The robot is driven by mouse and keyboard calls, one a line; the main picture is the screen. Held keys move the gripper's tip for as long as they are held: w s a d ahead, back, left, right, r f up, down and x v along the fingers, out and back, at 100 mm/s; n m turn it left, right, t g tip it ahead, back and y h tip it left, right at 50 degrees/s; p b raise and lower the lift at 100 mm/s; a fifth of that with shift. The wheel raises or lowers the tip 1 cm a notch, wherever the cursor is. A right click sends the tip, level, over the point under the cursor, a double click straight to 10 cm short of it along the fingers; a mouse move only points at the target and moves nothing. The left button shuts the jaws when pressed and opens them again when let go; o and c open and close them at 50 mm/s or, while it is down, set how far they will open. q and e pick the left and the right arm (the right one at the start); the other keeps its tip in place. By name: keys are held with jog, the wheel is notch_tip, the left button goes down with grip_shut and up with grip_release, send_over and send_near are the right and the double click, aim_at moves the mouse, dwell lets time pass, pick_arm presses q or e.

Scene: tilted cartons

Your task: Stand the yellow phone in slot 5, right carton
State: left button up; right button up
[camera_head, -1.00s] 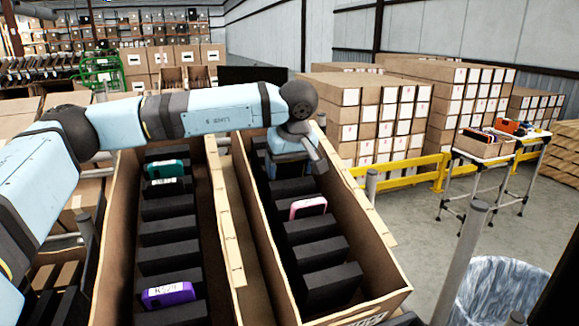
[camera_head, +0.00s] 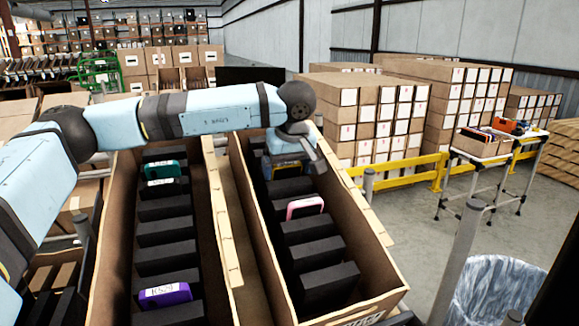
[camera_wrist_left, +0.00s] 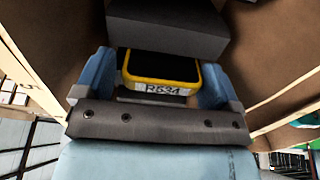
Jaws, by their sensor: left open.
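My left gripper is open, inside the carton and over the phone. In the left wrist view its blue fingers stand on either side of the phone, with a gap visible at each side. Lower parts of the phone and the slot around it are hidden.
A pink phone (camera_head: 305,208) stands nearer in the right carton. The left carton (camera_head: 222,225) holds a teal phone (camera_head: 165,168) and a purple phone (camera_head: 165,295) among black dividers. Several dividers in both cartons have no phone between them. A small table (camera_head: 485,150) stands at the right.

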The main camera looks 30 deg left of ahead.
pick_arm(q)
jog(key=v, duration=1.3)
jog(key=shift+r+b, duration=0.35)
jog(key=shift+b, duration=0.1)
jog(key=shift+s+d+r, duration=0.1)
jog(key=shift+d, duration=0.05)
jog(key=p+v, duration=0.4)
jog(key=v, duration=0.3)
jog(key=shift+p, duration=0.4)
